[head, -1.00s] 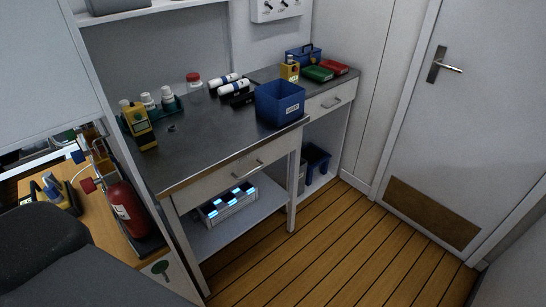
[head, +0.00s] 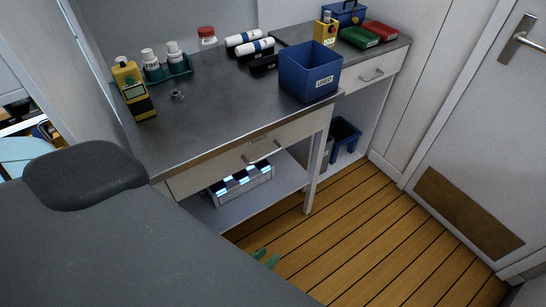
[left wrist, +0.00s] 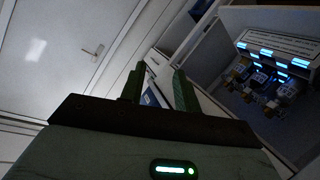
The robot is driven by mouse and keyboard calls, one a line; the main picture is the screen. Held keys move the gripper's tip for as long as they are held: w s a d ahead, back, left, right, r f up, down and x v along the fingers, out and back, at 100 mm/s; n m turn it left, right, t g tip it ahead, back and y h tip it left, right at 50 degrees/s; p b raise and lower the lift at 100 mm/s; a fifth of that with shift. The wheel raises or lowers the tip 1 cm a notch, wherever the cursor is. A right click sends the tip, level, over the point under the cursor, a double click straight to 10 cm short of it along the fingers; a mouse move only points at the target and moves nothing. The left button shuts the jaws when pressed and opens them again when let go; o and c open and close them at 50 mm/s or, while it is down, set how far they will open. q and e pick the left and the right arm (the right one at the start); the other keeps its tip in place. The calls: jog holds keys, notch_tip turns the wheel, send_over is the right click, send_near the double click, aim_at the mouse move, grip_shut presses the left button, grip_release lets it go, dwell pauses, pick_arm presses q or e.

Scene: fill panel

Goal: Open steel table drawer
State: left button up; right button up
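The steel table (head: 205,125) has a grey metal top and a pale drawer front (head: 215,172) with a bar handle (head: 262,153). The drawer looks shut, flush under the top. My left gripper (head: 266,257) shows only its green fingertips in the head view, low over the wooden floor, in front of and below the drawer, apart from the handle. In the left wrist view, the two green fingers (left wrist: 158,75) stand apart with nothing held between them. My own dark body hides the rest of that arm. My right gripper is not in view.
On the top stand a yellow device (head: 134,90), white bottles in a green rack (head: 170,68) and a blue bin (head: 309,75). A crate with blue lights (head: 240,184) sits on the lower shelf. A second drawer (head: 371,76) is at right. Floor (head: 370,225) is clear.

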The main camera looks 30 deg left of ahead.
pick_arm(q)
jog(key=w+a+r+n+t+y+b, duration=0.1)
jog(key=w+a+n+t+y+b, duration=0.15)
jog(key=w+n, duration=0.3)
jog(key=w+a+r+n+t+y+b, duration=0.1)
jog(key=w+a+n+t+y+b, duration=0.1)
jog(key=w+n+y, duration=0.3)
jog(key=n+g+y+b, duration=0.45)
jog(key=n+y, duration=0.45)
jog(key=n, duration=0.3)
send_near(266, 157)
jog(key=f+x, duration=0.1)
jog(key=x, duration=0.9)
jog(key=shift+w+a+r, duration=0.15)
jog(key=shift+w+r, duration=0.15)
jog(key=shift+r, duration=0.05)
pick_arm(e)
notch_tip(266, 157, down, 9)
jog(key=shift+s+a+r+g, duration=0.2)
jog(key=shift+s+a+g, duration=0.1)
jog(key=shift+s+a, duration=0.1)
pick_arm(q)
grip_shut()
